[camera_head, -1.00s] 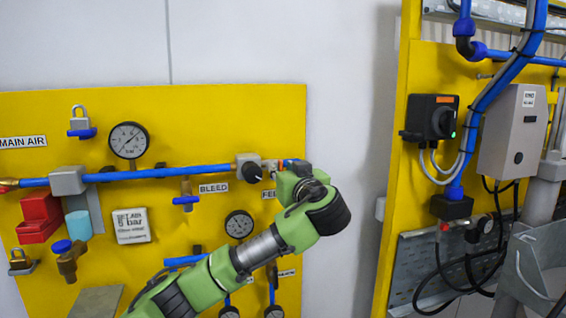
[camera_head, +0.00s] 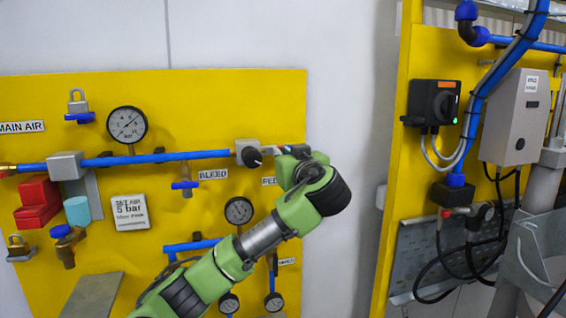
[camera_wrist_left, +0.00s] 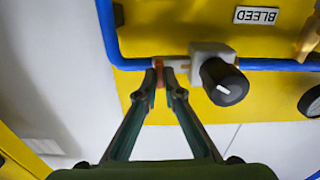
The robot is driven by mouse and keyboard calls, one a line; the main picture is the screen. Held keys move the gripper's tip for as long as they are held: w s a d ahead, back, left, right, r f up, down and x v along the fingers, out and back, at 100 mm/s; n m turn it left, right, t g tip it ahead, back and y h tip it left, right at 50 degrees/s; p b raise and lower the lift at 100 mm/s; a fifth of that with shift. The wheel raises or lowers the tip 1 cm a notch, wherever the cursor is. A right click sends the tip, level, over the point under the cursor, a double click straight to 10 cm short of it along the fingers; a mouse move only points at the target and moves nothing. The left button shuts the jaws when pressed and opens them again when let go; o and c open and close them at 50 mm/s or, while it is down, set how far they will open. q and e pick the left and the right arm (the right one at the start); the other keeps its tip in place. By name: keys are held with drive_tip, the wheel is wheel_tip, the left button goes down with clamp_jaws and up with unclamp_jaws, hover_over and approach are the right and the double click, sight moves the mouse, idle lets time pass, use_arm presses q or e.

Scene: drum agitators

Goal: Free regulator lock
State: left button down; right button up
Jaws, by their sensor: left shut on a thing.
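The regulator is a grey block (camera_head: 246,147) with a black knob (camera_head: 254,157) on the blue air pipe of the yellow panel. The block (camera_wrist_left: 205,52) and knob (camera_wrist_left: 225,82) also show in the left wrist view, which is upside down. A small orange piece (camera_wrist_left: 159,73), apparently the lock, sits on the pipe line beside the block. My left gripper (camera_wrist_left: 160,76) is shut on this orange piece, fingers on either side. In the head view my left gripper (camera_head: 287,150) hides the piece. My right gripper is not in view.
A BLEED label (camera_head: 213,174) and a blue-handled valve (camera_head: 185,182) lie left of the regulator. Pressure gauges (camera_head: 127,124) are on the panel. A second yellow frame with a black switch (camera_head: 434,103) stands at right, past bare wall.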

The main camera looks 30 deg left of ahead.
use_arm(q)
drive_tip(key=shift+s+f+n+b, duration=0.1)
drive_tip(key=shift+f+n+b, duration=0.05)
drive_tip(key=shift+n+b, duration=3.75)
drive_tip(key=shift+f+n+b, duration=0.1)
drive_tip(key=shift+n+b, duration=3)
drive_tip(key=shift+n, duration=1.6)
drive_tip(key=shift+a+f, duration=0.1)
drive_tip(key=c, duration=2.2)
unclamp_jaws()
drive_tip(key=shift+o, duration=0.2)
drive_tip(key=shift+s, duration=0.1)
drive_tip(key=v, duration=1.2)
